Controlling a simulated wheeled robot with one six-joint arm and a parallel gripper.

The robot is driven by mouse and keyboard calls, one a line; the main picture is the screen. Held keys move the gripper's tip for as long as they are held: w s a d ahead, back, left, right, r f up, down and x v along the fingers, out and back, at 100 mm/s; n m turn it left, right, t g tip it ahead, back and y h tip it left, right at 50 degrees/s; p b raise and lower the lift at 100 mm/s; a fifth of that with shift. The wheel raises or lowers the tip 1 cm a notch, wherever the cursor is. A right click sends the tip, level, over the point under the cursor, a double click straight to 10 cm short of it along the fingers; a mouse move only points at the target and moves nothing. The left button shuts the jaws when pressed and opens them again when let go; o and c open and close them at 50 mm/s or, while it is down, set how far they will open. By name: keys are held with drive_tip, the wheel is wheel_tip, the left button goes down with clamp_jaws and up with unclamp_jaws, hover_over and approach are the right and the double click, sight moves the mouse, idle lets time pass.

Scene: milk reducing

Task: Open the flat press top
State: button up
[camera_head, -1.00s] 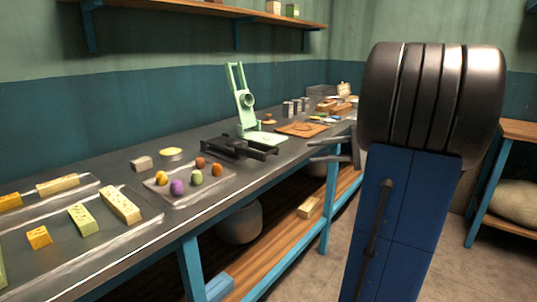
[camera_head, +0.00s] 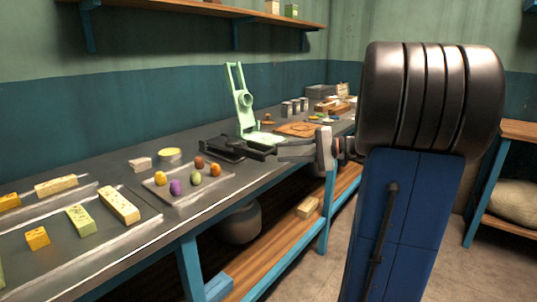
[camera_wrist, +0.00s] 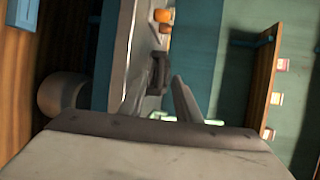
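The black flat press (camera_head: 222,149) lies low on the dark counter, beside the upright pale green press (camera_head: 243,103). My gripper (camera_head: 281,150) is at the counter's front edge, just right of the black press, with its fingers pointing left at it. In the wrist view my gripper (camera_wrist: 158,84) has its two fingers apart. A dark bar (camera_wrist: 157,72), likely part of the black press, shows just ahead of and between the fingertips. I cannot tell whether they touch it. My gripper hides part of the press's right end in the head view.
A tray (camera_head: 190,201) with several coloured balls sits left of the press. Cheese-like blocks (camera_head: 118,205) lie farther left. A wooden board (camera_head: 298,129) and several cans lie behind and right. A wooden lower shelf (camera_head: 285,243) runs under the counter.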

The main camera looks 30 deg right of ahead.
sight(271, 153)
drive_tip(key=shift+x, duration=3.05)
clamp_jaws()
